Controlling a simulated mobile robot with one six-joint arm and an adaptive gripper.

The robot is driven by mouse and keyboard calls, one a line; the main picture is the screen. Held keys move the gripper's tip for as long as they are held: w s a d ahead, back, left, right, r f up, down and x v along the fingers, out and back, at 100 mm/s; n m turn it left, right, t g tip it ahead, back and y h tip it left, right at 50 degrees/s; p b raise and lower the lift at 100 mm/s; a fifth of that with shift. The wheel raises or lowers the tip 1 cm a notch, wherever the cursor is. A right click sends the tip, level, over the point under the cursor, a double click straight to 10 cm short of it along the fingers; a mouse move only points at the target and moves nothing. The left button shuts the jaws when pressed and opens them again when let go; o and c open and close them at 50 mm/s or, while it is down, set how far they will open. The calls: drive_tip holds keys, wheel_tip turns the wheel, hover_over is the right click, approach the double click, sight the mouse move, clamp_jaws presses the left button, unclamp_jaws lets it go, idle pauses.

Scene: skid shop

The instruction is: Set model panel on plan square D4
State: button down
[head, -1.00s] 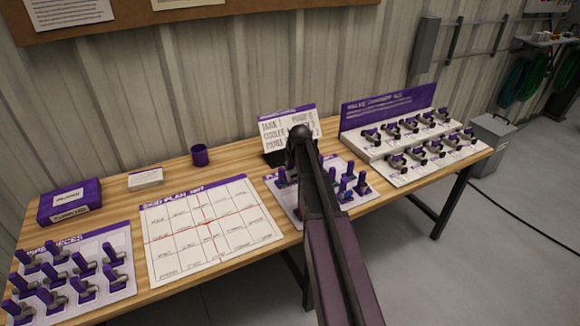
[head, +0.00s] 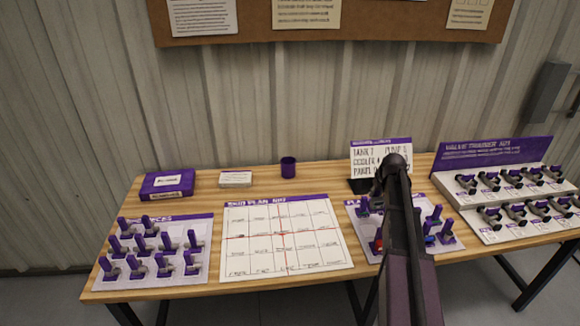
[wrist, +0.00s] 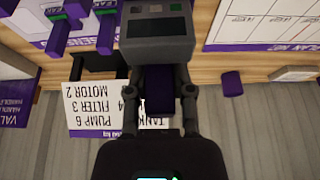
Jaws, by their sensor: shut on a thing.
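My gripper (wrist: 160,100) is shut on the purple handle of the model panel (wrist: 155,40), a grey box with a small dark screen and coloured spots on its face. In the head view my arm hides the gripper and the panel. The skid plan (head: 260,212) is a white sheet with a purple header and a grid with red centre lines, lying flat mid-bench. Its square labels are too small to read. The plan also shows at the top right of the wrist view (wrist: 262,30). No model is visible on it.
A board of purple-handled pieces (head: 160,217) lies left of the plan. A model board (head: 355,212) and a text sign (head: 380,150) are to its right, partly behind my arm. A purple cup (head: 288,167), white block (head: 236,179) and purple box (head: 167,184) stand behind. Valve racks (head: 470,215) are far right.

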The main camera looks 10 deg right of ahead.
wheel_tip(320, 180, up, 11)
drive_tip(key=p, duration=1)
drive_tip(key=shift+d, duration=0.15)
